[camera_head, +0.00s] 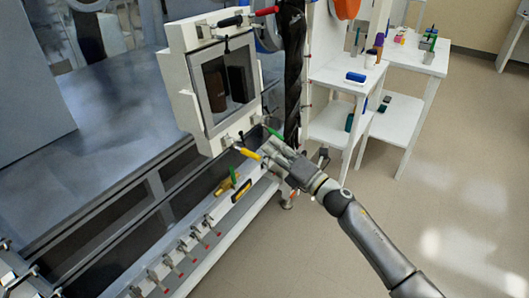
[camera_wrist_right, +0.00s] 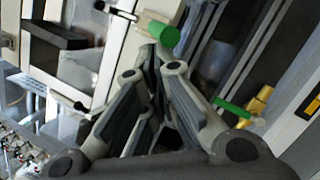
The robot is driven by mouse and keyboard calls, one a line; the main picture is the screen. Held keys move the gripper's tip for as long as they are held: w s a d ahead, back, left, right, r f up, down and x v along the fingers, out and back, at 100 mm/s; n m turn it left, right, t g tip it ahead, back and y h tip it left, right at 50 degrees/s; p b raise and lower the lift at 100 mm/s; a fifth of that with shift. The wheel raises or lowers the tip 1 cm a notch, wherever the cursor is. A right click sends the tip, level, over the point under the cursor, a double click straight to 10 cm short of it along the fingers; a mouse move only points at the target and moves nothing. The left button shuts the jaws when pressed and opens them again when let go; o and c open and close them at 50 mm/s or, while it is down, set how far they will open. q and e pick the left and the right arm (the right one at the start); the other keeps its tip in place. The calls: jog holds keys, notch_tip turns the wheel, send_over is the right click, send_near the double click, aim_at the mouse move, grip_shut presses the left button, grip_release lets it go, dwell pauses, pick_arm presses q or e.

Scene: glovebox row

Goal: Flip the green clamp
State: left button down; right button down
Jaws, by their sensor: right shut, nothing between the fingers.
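The green clamp handle (camera_head: 274,133) is at the lower right corner of the framed glovebox door (camera_head: 205,127). In the right wrist view the green handle (camera_wrist_right: 165,36) shows as a short cylinder just beyond my fingertips. My right gripper (camera_head: 268,147) is shut and empty, close below the handle; in the wrist view its fingertips (camera_wrist_right: 152,52) come very near the handle. I cannot tell whether they touch it. The clamp's base is partly hidden by the gripper.
A yellow-handled clamp (camera_head: 250,154) sits just left of my gripper. Black (camera_head: 230,21) and red (camera_head: 266,11) handles are at the door's top. A green lever (camera_head: 233,175) and yellow fittings are below. White shelves (camera_head: 338,78) stand to the right, with open floor in front.

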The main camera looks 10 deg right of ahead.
pick_arm(q)
jog(key=shift+s+a+r+p, duration=0.1)
jog(key=shift+s+r+p, duration=0.2)
jog(key=shift+s+p, duration=0.2)
pick_arm(e)
jog(key=shift+d+r, duration=0.1)
dwell(0.7)
pick_arm(q)
jog(key=shift+r, duration=0.1)
dwell(0.4)
jog(key=shift+s+a+r+p, duration=0.1)
jog(key=shift+s+p, duration=0.25)
jog(key=shift+s, duration=0.05)
pick_arm(e)
jog(key=shift+s+d+r+g, duration=0.1)
jog(key=shift+g, duration=0.2)
pick_arm(q)
jog(key=shift+r, duration=0.2)
pick_arm(e)
jog(key=shift+s+d+r, duration=0.1)
jog(key=shift+r, duration=0.15)
dwell(0.7)
dwell(0.6)
